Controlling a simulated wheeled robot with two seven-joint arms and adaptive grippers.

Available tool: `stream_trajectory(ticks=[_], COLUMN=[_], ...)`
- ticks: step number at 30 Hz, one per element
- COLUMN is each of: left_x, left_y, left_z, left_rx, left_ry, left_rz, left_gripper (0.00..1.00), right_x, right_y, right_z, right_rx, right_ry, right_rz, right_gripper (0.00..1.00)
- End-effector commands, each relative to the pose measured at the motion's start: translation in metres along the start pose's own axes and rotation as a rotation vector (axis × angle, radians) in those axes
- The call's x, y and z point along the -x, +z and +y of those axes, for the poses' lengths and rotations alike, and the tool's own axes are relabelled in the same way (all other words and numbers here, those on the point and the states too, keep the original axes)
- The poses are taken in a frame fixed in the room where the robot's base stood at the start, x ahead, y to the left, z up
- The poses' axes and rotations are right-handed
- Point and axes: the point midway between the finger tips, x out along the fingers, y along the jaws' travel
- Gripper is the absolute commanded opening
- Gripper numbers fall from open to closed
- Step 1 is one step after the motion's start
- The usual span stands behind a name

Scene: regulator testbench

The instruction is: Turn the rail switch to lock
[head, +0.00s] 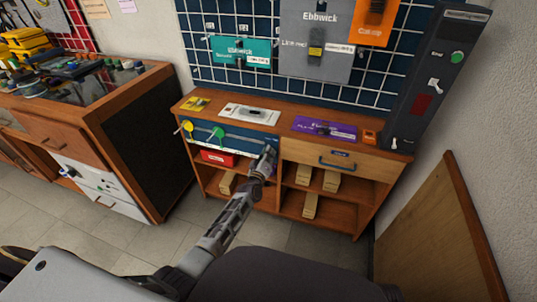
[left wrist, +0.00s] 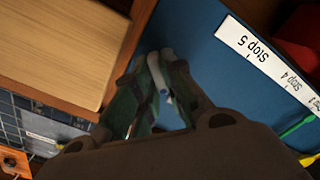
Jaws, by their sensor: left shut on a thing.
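My left gripper (head: 267,156) reaches the right end of a blue front panel (head: 236,141) under the bench top. In the left wrist view, the gripper's fingers (left wrist: 161,62) close together in front of the same blue panel (left wrist: 195,38), left of a white strip reading "Stop 5" and "Stop 4" (left wrist: 262,60). A tall dark panel (head: 430,85) at the right carries a white toggle (head: 434,86) and a green button (head: 457,58). My right gripper is not in view.
Yellow (head: 188,126) and green (head: 217,132) knobs stick out of the blue panel. A wooden drawer (head: 335,160) is to its right, with a red box (head: 218,158) below. A wooden board (head: 440,240) leans at the right. The floor in front is partly clear.

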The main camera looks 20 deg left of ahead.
Motion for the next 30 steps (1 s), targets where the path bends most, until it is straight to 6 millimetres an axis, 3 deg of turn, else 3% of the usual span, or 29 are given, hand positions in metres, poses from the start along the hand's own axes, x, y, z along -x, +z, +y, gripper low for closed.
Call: stream_trajectory(ticks=[5, 6, 10, 30], left_x=[0.0, 0.0, 0.0, 0.01], left_y=[0.001, 0.001, 0.0, 0.0], left_z=[0.0, -0.001, 0.0, 0.0], left_rx=[0.003, 0.003, 0.002, 0.0], left_ry=[-0.001, -0.001, -0.001, 0.0], left_rz=[-0.001, -0.001, 0.0, 0.0], left_gripper=[0.0, 0.15, 0.32, 0.33], right_x=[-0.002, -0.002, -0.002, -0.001], right_y=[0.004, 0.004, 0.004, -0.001], right_z=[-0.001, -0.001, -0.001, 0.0], right_rx=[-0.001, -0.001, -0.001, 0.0], right_ry=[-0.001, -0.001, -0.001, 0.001], right_rz=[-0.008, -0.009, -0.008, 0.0], right_gripper=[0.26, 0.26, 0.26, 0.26])
